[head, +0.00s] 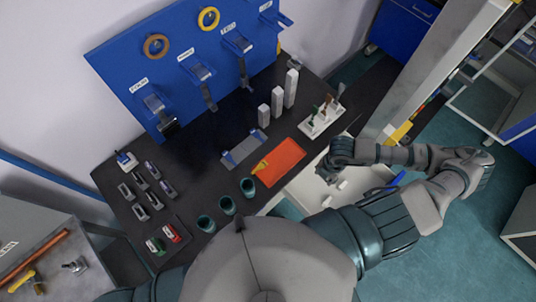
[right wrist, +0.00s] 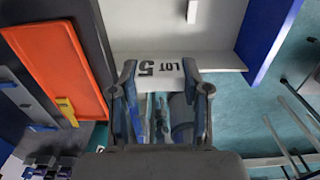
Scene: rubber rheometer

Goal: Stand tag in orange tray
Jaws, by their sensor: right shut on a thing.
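The orange tray (head: 283,165) lies flat on the dark bench, left of my right gripper (head: 328,175). A yellow piece (head: 262,166) sits at its left edge. The tray also shows at the left of the right wrist view (right wrist: 62,60). In that view my right gripper (right wrist: 160,84) is shut on a white tag (right wrist: 158,69) printed "LOT 5", held between the fingertips. The gripper is over the pale surface beside the tray, apart from the tray. In the head view the held tag is hard to make out. My left gripper is out of view.
A white rack (head: 322,121) with several upright tools and white blocks (head: 277,103) stand behind the tray. Green cups (head: 227,205) stand to its left. A blue tool board (head: 185,65) rises at the back.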

